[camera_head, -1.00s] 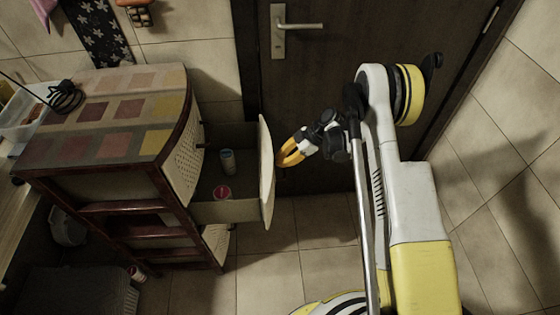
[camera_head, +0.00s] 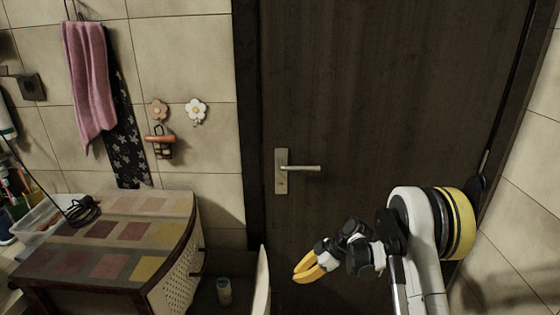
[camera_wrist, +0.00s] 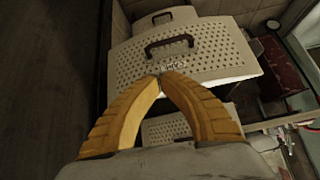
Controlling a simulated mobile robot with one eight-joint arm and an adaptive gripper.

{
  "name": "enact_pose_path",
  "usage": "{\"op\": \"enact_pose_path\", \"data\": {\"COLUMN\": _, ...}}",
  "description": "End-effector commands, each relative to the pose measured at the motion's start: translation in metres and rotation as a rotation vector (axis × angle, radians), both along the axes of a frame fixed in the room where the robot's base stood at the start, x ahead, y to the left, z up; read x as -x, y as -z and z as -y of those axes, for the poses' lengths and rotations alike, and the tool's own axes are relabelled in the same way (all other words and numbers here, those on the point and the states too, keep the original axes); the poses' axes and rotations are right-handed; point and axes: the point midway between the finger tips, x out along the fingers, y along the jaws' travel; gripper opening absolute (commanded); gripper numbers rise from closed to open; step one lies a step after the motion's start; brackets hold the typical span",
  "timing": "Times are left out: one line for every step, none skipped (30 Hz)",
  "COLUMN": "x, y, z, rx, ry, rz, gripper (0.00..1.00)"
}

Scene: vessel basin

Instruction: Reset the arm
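My gripper (camera_head: 303,271) has yellow fingers and hangs in front of the dark door, just right of the open drawer's front panel (camera_head: 263,282). In the wrist view its fingertips (camera_wrist: 160,78) meet, and nothing shows between them. Perforated pale drawer fronts with dark handles (camera_wrist: 170,44) lie beyond the fingertips. My gripper appears apart from the drawer panel, though the exact gap is unclear.
A closed door (camera_head: 370,130) with a metal handle (camera_head: 298,167) is behind my arm. A pink towel (camera_head: 88,85) hangs on the wall.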

Motion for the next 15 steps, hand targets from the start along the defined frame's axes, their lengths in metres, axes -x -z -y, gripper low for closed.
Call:
{"op": "enact_pose_path", "data": {"x": 0.003, "y": -0.022, "z": 0.002, "rx": 0.020, "ry": 0.042, "rz": -0.015, "gripper": 0.00}}
{"op": "enact_pose_path", "data": {"x": 0.004, "y": -0.036, "z": 0.004, "rx": 0.034, "ry": 0.077, "rz": -0.027, "gripper": 0.00}}
{"op": "enact_pose_path", "data": {"x": 0.007, "y": -0.055, "z": 0.008, "rx": 0.055, "ry": 0.127, "rz": -0.044, "gripper": 0.00}}
{"op": "enact_pose_path", "data": {"x": 0.010, "y": -0.070, "z": 0.010, "rx": 0.070, "ry": 0.167, "rz": -0.054, "gripper": 0.00}}
{"op": "enact_pose_path", "data": {"x": 0.014, "y": -0.084, "z": 0.013, "rx": 0.085, "ry": 0.207, "rz": -0.066, "gripper": 0.00}}
{"op": "enact_pose_path", "data": {"x": 0.019, "y": -0.103, "z": 0.017, "rx": 0.103, "ry": 0.262, "rz": -0.079, "gripper": 0.00}}
{"op": "enact_pose_path", "data": {"x": 0.025, "y": -0.116, "z": 0.020, "rx": 0.117, "ry": 0.302, "rz": -0.088, "gripper": 0.00}}
{"op": "enact_pose_path", "data": {"x": 0.030, "y": -0.129, "z": 0.022, "rx": 0.128, "ry": 0.343, "rz": -0.096, "gripper": 0.00}}
{"op": "enact_pose_path", "data": {"x": 0.038, "y": -0.145, "z": 0.027, "rx": 0.144, "ry": 0.397, "rz": -0.104, "gripper": 0.00}}
{"op": "enact_pose_path", "data": {"x": 0.045, "y": -0.157, "z": 0.030, "rx": 0.155, "ry": 0.439, "rz": -0.112, "gripper": 0.00}}
{"op": "enact_pose_path", "data": {"x": 0.052, "y": -0.168, "z": 0.033, "rx": 0.163, "ry": 0.480, "rz": -0.117, "gripper": 0.00}}
{"op": "enact_pose_path", "data": {"x": 0.063, "y": -0.183, "z": 0.037, "rx": 0.177, "ry": 0.534, "rz": -0.123, "gripper": 0.00}}
{"op": "enact_pose_path", "data": {"x": 0.071, "y": -0.193, "z": 0.040, "rx": 0.183, "ry": 0.575, "rz": -0.127, "gripper": 0.00}}
{"op": "enact_pose_path", "data": {"x": 0.080, "y": -0.203, "z": 0.043, "rx": 0.191, "ry": 0.615, "rz": -0.130, "gripper": 0.00}}
{"op": "enact_pose_path", "data": {"x": 0.092, "y": -0.214, "z": 0.048, "rx": 0.199, "ry": 0.670, "rz": -0.133, "gripper": 0.00}}
